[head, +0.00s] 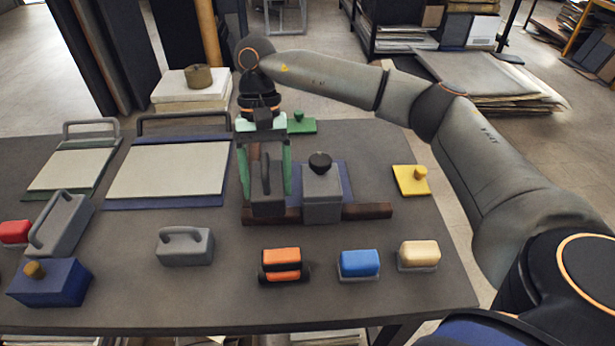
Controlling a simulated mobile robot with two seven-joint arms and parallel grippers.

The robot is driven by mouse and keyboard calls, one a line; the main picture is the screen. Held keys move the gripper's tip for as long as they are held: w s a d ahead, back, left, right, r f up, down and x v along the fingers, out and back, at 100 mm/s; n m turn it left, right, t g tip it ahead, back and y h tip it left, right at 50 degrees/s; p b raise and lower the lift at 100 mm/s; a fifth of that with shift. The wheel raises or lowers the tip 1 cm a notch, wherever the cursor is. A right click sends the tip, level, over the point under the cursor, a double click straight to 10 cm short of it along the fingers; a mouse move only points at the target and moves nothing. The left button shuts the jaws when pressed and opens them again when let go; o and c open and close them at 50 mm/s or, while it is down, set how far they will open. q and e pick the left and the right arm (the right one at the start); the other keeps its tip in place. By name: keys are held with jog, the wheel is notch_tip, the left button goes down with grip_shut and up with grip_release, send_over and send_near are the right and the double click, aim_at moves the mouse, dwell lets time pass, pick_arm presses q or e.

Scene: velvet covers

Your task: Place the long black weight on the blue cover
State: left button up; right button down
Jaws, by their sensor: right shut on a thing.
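My right gripper (266,188) is over the table's middle, its green fingers pointing down on either side of a dark grey block weight with an upright handle (267,204). It is shut on that weight. The weight stands at or just above the dark brown bar; I cannot tell whether it touches. The blue-edged cover (150,203) lies to the left, with a pale sheet on it. A long black bar handle (184,116) runs along its back edge. A blue cloth-like piece (347,178) shows under a grey weight with a black knob (322,185). My left gripper is out of view.
The dark brown bar (368,211) lies under the weights. A green-edged cover (70,170) is far left. Grey handled weights (185,247) and blue (358,263), orange (281,265) and cream (419,254) blocks line the front. A yellow knobbed plate (411,181) is right.

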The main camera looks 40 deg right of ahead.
jog(key=w+d+r+m+t+y, duration=0.25)
jog(key=w+d+m, duration=0.2)
jog(key=m, duration=0.55)
jog(key=m+t+h+b, duration=0.25)
jog(key=m+t, duration=0.35)
jog(key=m, duration=1.1)
send_over(298, 164)
jog(key=s, duration=0.2)
jog(key=f, duration=0.2)
jog(key=shift+m+g+h, duration=0.25)
jog(key=shift+m+h, duration=0.05)
jog(key=shift+h, duration=0.2)
jog(key=f, duration=0.5)
jog(key=shift+w+d+f, duration=0.15)
jog(key=shift+w+f, duration=0.05)
jog(key=shift+w, duration=0.05)
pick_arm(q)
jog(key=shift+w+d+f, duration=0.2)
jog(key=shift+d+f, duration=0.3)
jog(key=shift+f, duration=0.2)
pick_arm(e)
jog(key=shift+f, duration=2.15)
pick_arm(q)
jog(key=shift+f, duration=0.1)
pick_arm(e)
jog(key=shift+f, duration=0.1)
grip_release()
jog(key=shift+s+f, duration=0.15)
jog(key=shift+f, duration=0.05)
